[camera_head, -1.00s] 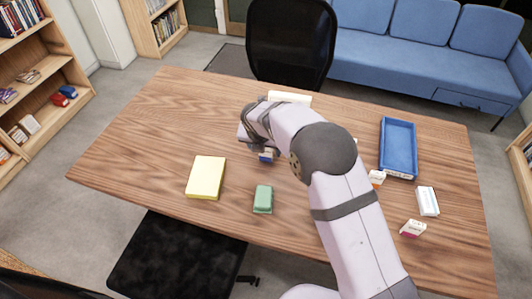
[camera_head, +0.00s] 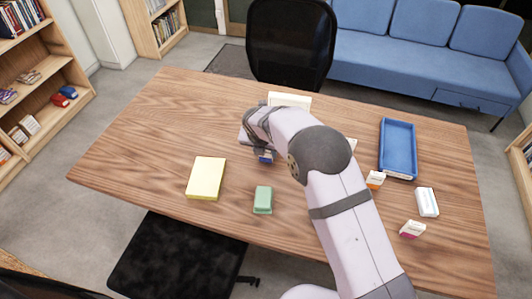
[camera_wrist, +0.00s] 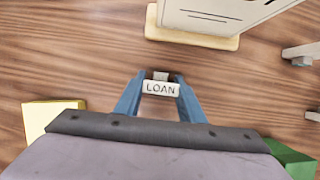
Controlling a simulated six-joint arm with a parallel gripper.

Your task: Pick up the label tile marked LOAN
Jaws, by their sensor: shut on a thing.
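The small white label tile marked LOAN (camera_wrist: 161,88) shows in the wrist view, its lettering facing the camera. My gripper (camera_wrist: 160,84) has its two blue fingers on either side of the tile and is shut on it. In the head view my gripper (camera_head: 265,158) is over the middle of the desk, mostly covered by my wrist and arm, and the tile cannot be made out there. I cannot tell how far the tile is above the wood.
Near the gripper on the wooden desk (camera_head: 130,150) are a yellow pad (camera_head: 206,178) and a green block (camera_head: 263,200). A cream-based item (camera_head: 290,99) stands behind. To the right are a blue tray (camera_head: 398,148) and small white blocks (camera_head: 427,202). The desk's left part is clear.

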